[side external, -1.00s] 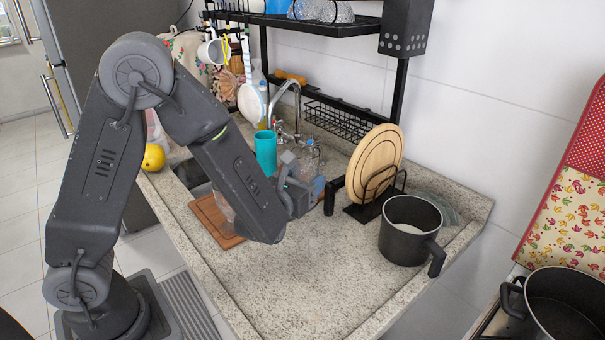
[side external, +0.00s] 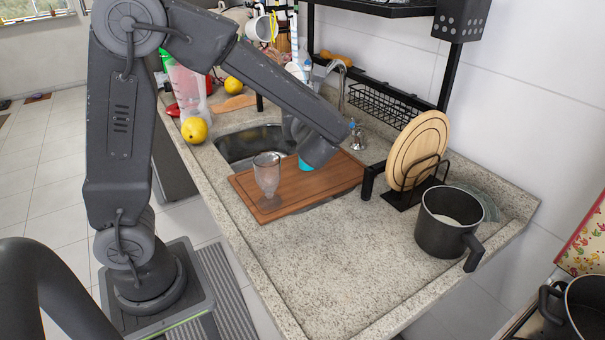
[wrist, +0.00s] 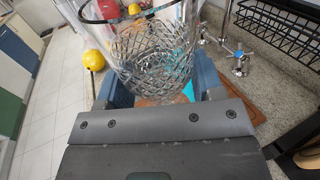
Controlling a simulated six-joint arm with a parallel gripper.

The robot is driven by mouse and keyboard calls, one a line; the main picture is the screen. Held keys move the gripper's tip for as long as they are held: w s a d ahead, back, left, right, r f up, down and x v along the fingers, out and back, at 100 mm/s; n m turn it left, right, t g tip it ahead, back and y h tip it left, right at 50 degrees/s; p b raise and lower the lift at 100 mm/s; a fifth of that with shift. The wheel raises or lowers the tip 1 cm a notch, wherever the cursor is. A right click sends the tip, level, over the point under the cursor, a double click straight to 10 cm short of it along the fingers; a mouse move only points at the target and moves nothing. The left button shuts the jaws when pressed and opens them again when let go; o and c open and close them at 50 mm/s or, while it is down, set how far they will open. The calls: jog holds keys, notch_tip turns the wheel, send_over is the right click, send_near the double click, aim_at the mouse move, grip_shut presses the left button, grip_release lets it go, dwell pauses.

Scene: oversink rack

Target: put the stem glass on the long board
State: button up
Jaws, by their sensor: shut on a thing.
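The stem glass (side external: 267,172) is clear, with a wide bowl and a narrow stem. It stands upright over the left part of the long board (side external: 335,182), a brown wooden board lying across the sink. I cannot tell whether its foot touches the board. In the wrist view the glass (wrist: 155,50) fills the space between the blue fingers of my gripper (wrist: 160,82), which is shut on it. Its patterned bowl faces the camera. In the side view my forearm and wrist hide most of my gripper.
A teal cup (side external: 304,164) shows partly behind my wrist. The sink basin (side external: 245,146) opens behind the board. A yellow fruit (side external: 194,130) lies at the left counter edge. A rack with round boards (side external: 417,150) and a dark pot (side external: 447,222) stand right. The front counter is clear.

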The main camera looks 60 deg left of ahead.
notch_tip(320, 180, down, 17)
jog(key=shift+r, duration=0.1)
dwell(0.3)
jog(key=shift+f, duration=0.2)
jog(key=o, duration=0.7)
jog(key=shift+o, duration=0.2)
